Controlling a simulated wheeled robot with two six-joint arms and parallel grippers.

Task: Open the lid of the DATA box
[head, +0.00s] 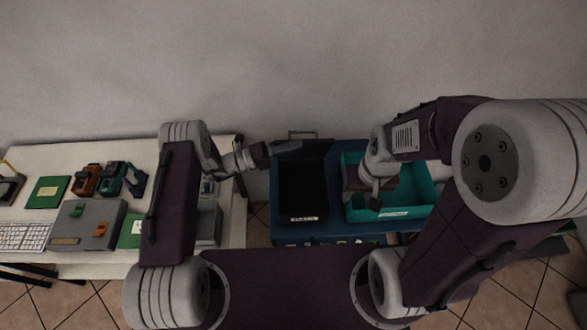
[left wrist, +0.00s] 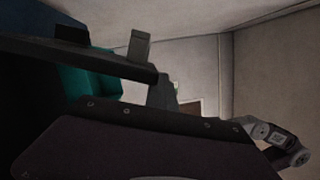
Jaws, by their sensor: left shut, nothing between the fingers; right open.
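A black box (head: 303,192) with a white label on its front stands on the blue surface in the middle of the head view; the label is too small to read surely. Its top looks open onto a dark inside. A dark lid-like panel (head: 305,148) stands raised along its back edge. My left gripper (head: 265,152) is shut and empty at the left end of this panel; I cannot tell if they touch. My right gripper (head: 374,203) is open, over the teal bin (head: 433,192), with its fingers partly hidden. The teal bin also shows in the left wrist view (left wrist: 85,92).
The blue surface (head: 350,231) carries the box and bin, with small items at its front edge. At left, a white table (head: 60,160) holds a grey case (head: 88,225), a keyboard (head: 24,236), a green book (head: 48,192) and several small devices. A wall stands behind.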

